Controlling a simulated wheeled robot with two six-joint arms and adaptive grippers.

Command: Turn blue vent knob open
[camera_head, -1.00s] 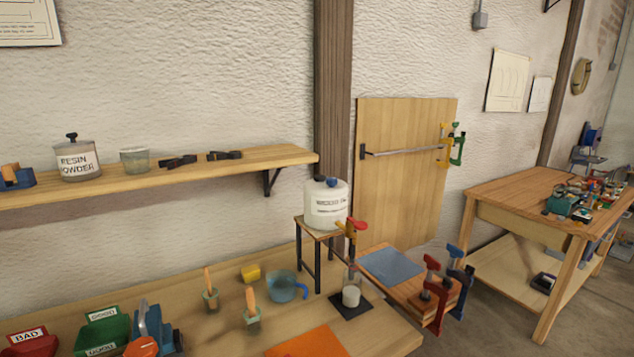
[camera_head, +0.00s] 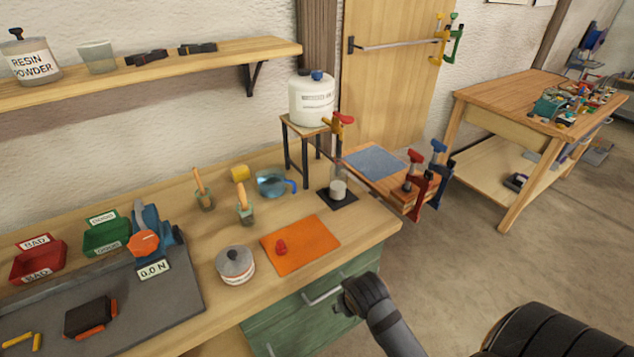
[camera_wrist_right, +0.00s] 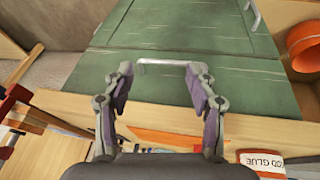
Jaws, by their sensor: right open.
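The blue vent knob (camera_head: 317,75) sits on top of the white jug (camera_head: 312,100), next to a dark cap. The jug stands on a small raised stand (camera_head: 303,128) at the back right of the bench. A red-handled tap (camera_head: 341,121) is at the jug's lower front. My right gripper (camera_head: 352,292) is by the front of the green drawer, well below and apart from the jug. In the right wrist view it is open (camera_wrist_right: 162,78), with nothing seen held. The drawer handle (camera_wrist_right: 168,64) appears near its fingertips; contact cannot be told. My left gripper is out of view.
A small cup (camera_head: 338,188) stands below the tap.

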